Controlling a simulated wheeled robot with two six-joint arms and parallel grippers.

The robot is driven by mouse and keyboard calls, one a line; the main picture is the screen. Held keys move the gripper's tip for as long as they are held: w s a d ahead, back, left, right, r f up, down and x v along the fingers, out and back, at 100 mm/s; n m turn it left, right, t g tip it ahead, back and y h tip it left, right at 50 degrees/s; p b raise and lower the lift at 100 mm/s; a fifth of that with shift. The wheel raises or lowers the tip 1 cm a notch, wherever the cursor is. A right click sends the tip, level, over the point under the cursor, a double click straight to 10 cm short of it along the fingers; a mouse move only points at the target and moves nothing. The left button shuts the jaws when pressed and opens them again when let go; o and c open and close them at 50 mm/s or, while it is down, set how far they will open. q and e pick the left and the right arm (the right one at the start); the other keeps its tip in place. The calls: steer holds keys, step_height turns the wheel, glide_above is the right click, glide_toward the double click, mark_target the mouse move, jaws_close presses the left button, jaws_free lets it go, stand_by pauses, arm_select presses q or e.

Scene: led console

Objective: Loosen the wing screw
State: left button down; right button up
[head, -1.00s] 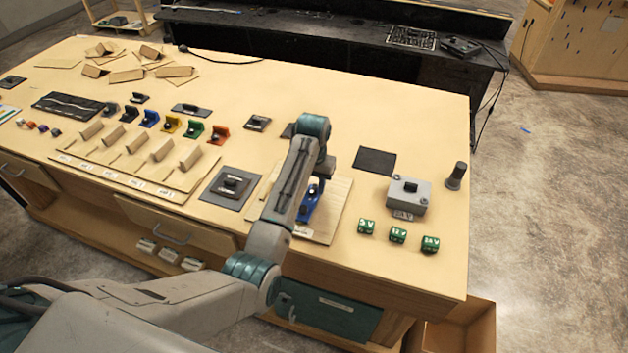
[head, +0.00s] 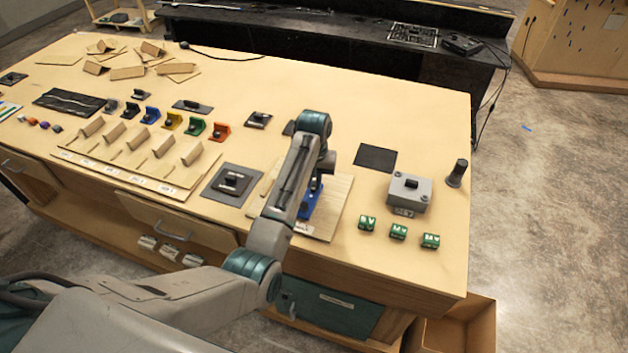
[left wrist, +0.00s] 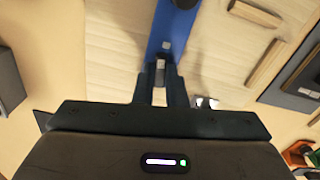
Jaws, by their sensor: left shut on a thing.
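A blue fixture (head: 309,203) stands on a pale wooden board (head: 333,205) near the front of the table, partly hidden by my left arm. In the left wrist view the blue fixture (left wrist: 175,32) runs up from between my fingers. My left gripper (left wrist: 160,82) points at its near end, shut on a small grey piece (left wrist: 160,70) that seems to be the wing screw. Its wings and thread cannot be made out. In the head view my left gripper's fingertips are hidden behind the arm and fixture. My right gripper is out of view.
Right of the board are a grey switch box (head: 409,194), several green blocks (head: 398,232) and a dark upright cylinder (head: 457,173). A black plate with a block (head: 232,183) lies close on the left. A flat dark pad (head: 375,159) lies behind, with clear tabletop around it.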

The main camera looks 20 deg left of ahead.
arm_select(q)
steer(key=n, duration=0.4)
steer(key=shift+n, duration=0.3)
steer(key=n, duration=0.4)
steer(key=shift+n, duration=0.3)
steer(key=n, duration=0.4)
steer(key=shift+n, duration=0.3)
steer(key=n, duration=0.3)
steer(key=shift+s+f+n, duration=0.1)
steer(key=shift+n, duration=0.2)
steer(key=n, duration=0.3)
steer(key=shift+f, duration=0.1)
steer(key=n, duration=0.4)
steer(key=shift+s, duration=0.1)
steer(key=n, duration=0.4)
steer(key=shift+f+n, duration=0.1)
steer(key=shift+n, duration=1.8)
